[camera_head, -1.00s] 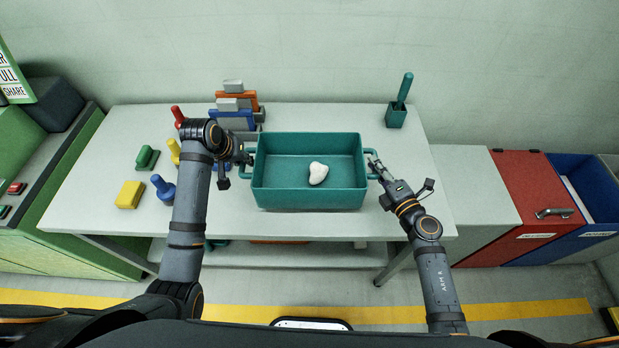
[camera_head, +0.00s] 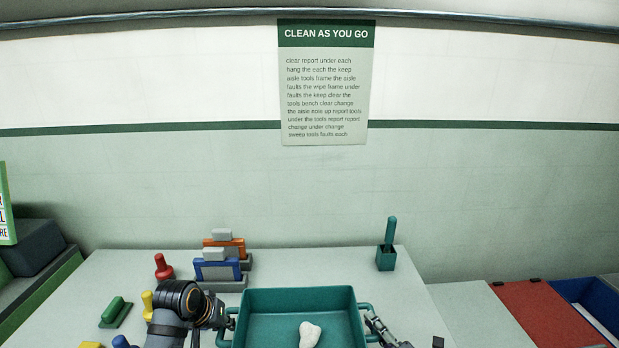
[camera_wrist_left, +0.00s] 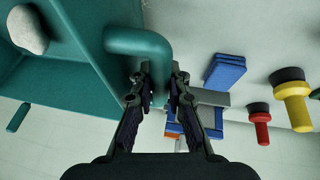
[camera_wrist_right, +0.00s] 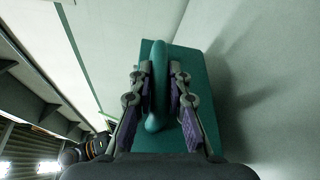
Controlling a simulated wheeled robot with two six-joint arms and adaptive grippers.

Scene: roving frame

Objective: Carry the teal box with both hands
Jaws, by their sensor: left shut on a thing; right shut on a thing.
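The teal box (camera_head: 262,300) is at the bottom middle of the head view, its lower part cut off by the picture edge. A white rounded lump (camera_head: 309,335) lies inside it. My left gripper (camera_head: 224,324) is shut on the box's left handle, which shows between the fingers in the left wrist view (camera_wrist_left: 157,84). My right gripper (camera_head: 370,318) is shut on the right handle; the right wrist view shows the fingers on either side of that handle (camera_wrist_right: 158,85). Whether the box touches the table cannot be told.
On the pale table (camera_head: 300,265) stand blue and orange blocks (camera_head: 222,262), a teal holder (camera_head: 386,258) and red, yellow, green and blue pieces on the left. Red (camera_head: 545,312) and blue bins stand right of the table. A sign (camera_head: 326,85) hangs on the wall.

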